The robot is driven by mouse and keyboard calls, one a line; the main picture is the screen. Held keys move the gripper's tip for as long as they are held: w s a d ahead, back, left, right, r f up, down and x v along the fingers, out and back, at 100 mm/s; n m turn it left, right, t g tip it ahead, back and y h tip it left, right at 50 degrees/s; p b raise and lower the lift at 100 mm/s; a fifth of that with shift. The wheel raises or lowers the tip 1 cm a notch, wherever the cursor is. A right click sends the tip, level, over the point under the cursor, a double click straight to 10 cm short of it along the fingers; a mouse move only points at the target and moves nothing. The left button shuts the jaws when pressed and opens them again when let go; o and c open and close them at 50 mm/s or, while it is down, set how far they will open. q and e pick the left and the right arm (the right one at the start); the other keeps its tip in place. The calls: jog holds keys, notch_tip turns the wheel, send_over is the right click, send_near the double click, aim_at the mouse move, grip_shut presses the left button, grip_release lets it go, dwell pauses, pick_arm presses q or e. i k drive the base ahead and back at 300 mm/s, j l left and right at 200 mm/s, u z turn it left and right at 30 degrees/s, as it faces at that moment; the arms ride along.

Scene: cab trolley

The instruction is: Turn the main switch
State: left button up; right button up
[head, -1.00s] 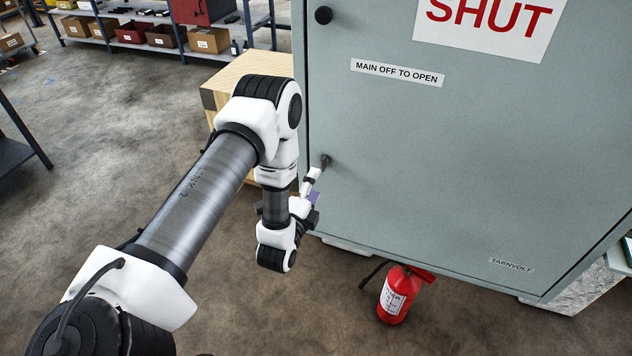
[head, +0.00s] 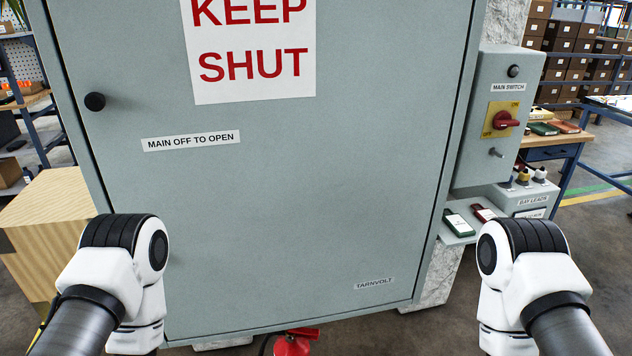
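The main switch (head: 507,121) is a red rotary knob on a yellow plate marked ON at upper right and OFF at lower left. It sits on a grey switch box (head: 490,165) labelled MAIN SWITCH, at the right of the cabinet. The knob's grip appears to lie roughly sideways; its exact setting is too small to tell. Both my arms show at the bottom left and bottom right, well below and in front of the switch. Neither gripper is in view.
The large grey cabinet door (head: 270,210) is shut and fills the middle. A small shelf (head: 455,228) with dark handheld devices juts out below the switch box, beside a bay leads box (head: 522,197). A red fire extinguisher (head: 292,345) stands at the bottom. A wooden block (head: 45,215) is at left.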

aim_at(503, 120)
jog(key=i+l, duration=0.1)
jog(key=l, duration=0.6)
jog(key=i+l+u, duration=0.15)
jog(key=l, duration=1.2)
jog(key=i+u, duration=0.05)
